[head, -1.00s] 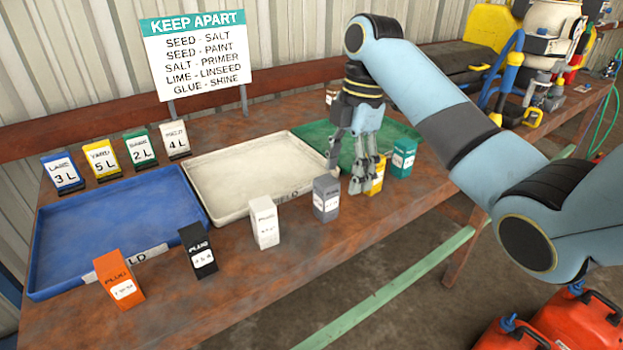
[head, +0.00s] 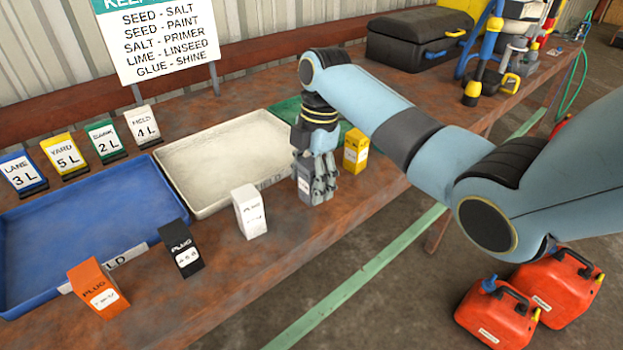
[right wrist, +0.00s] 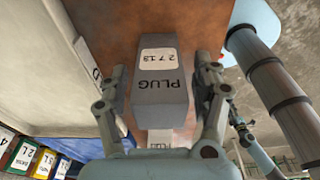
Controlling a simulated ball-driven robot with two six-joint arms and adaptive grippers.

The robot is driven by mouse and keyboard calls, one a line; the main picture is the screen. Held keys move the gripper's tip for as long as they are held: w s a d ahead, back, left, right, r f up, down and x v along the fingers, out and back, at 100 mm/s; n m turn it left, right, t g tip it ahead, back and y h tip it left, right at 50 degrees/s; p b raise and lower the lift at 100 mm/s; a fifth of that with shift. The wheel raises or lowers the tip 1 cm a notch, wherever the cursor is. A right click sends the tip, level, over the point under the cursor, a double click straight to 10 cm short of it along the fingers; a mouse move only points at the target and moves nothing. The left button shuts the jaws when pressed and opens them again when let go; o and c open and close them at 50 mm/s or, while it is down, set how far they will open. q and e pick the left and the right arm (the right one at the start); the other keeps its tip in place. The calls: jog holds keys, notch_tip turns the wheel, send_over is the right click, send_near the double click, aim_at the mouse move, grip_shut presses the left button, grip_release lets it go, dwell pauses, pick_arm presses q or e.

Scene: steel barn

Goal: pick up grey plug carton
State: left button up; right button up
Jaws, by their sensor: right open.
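The grey plug carton (head: 304,188) stands upright near the front edge of the rusty table, partly hidden by my right gripper (head: 320,192). In the right wrist view the carton (right wrist: 158,85) shows its PLUG print and a white label marked 2718. It lies between the two fingers of my right gripper (right wrist: 162,92). The fingers are open, one on each side, with a gap at least on the right side. Whether either finger touches it I cannot tell. My left gripper is not in view.
A white carton (head: 250,212), a black carton (head: 181,248) and an orange carton (head: 98,288) stand to the left; a yellow carton (head: 356,150) stands right. Behind are a blue tray (head: 90,225), a white tray (head: 215,150) and a partly hidden green tray.

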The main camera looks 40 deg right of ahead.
jog(key=shift+f, duration=0.5)
jog(key=shift+c, duration=0.2)
jog(key=c, duration=1.2)
